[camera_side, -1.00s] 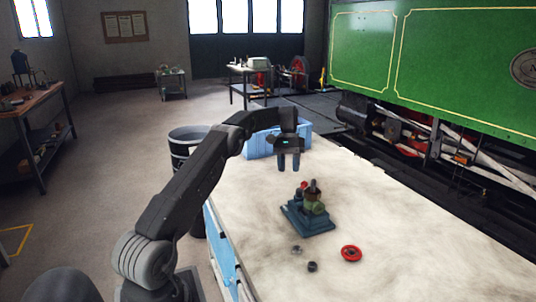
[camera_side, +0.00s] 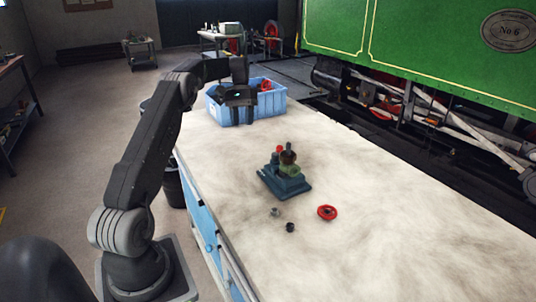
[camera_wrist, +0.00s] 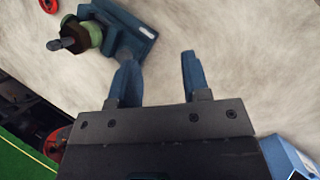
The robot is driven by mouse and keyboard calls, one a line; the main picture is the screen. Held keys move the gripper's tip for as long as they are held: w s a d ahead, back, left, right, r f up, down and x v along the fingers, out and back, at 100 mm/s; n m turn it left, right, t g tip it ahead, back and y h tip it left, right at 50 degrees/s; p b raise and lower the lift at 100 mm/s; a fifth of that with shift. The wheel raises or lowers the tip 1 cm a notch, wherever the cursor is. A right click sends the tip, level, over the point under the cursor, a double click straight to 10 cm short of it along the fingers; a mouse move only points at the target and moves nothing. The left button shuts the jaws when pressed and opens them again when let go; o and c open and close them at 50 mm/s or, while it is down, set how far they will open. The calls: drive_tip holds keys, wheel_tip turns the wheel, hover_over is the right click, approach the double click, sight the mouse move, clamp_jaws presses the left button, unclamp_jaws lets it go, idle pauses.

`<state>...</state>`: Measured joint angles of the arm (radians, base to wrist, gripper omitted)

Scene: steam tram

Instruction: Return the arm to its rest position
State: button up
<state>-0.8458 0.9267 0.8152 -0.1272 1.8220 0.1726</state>
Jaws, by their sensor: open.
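My gripper (camera_side: 237,116) is open and empty in the side view, in front of the blue crate at the far end of the workbench. In the wrist view its two fingers (camera_wrist: 158,75) stand apart with only bare bench top between them. My arm reaches up from its base at the lower left and bends over toward the crate. Part of the crate is hidden behind the gripper.
A blue fixture (camera_side: 284,181) with a green and brown part stands on the workbench (camera_side: 400,220). The blue crate (camera_side: 272,105) holds something red. A green tram (camera_side: 420,50) stands behind.

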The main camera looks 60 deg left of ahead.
drive_tip(key=s+d+r+m+t+y, duration=0.15)
drive_tip(key=d+r, duration=0.45)
drive_tip(key=d, duration=0.6)
drive_tip(key=s+d+r+m+t+y, duration=0.1)
drive_tip(key=d+r+m+y, duration=0.15)
drive_tip(key=d+r, duration=0.65)
drive_tip(key=s+d+f+m+t, duration=0.1)
drive_tip(key=s+d+f+t, duration=0.1)
drive_tip(key=s+d, duration=0.6)
drive_tip(key=s+d+f+m+t, duration=0.2)
drive_tip(key=s+d+f, duration=0.3)
drive_tip(key=s+d, duration=0.4)
drive_tip(key=shift+d+m+t+y, duration=0.3)
drive_tip(key=shift+d+t, duration=0.35)
drive_tip(key=shift+d, duration=0.1)
